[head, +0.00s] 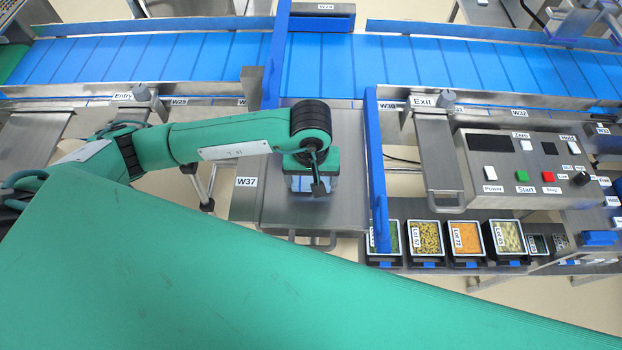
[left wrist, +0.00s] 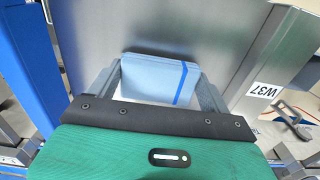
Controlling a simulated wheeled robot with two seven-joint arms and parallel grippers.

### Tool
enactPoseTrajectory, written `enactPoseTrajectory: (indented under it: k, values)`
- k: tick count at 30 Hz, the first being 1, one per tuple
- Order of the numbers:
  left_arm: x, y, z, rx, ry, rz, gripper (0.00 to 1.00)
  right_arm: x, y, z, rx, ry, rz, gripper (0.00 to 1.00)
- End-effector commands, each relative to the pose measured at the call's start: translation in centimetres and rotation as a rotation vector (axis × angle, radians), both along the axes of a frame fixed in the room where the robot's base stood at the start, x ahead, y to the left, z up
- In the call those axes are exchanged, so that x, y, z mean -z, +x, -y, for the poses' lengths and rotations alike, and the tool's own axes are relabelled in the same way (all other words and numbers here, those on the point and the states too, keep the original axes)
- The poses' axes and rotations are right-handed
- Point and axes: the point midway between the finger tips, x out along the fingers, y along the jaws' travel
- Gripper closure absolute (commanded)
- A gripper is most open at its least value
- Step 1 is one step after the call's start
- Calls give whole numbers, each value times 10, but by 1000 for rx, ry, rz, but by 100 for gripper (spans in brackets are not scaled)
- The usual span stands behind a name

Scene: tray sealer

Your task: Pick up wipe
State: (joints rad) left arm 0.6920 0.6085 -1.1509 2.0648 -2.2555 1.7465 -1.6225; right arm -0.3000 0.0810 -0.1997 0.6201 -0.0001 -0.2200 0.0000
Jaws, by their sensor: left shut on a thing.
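The wipe is a folded light-blue cloth (left wrist: 150,76) with a darker blue stripe, seen in the left wrist view between the two grey fingers of my left gripper (left wrist: 158,85). The fingers close on its left and right sides. In the head view the wipe (head: 300,184) shows only partly under my left gripper (head: 312,186), over the steel plate (head: 260,210) labelled W37. I cannot tell whether the wipe touches the plate or hangs just above it. My right gripper is in neither view.
A blue upright rail (head: 376,170) borders the plate on the right. Behind it runs a blue conveyor (head: 340,62). To the right are a control panel (head: 530,165) and several lot trays (head: 427,238). My large green body part covers the lower left of the head view.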

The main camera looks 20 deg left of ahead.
Motion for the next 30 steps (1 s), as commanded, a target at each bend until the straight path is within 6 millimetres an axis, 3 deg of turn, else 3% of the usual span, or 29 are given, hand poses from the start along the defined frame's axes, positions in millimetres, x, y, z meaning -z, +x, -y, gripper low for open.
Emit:
enactPoseTrajectory:
  k: [5,18,24,30]
  values:
    - [-27,2,0,2,-3,8,45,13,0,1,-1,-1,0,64]
    - [-144,1,0,2,0,8,45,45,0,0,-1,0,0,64]
    - [-172,1,0,2,0,5,45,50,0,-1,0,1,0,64]
    - [-186,1,0,0,0,3,45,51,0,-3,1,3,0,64]
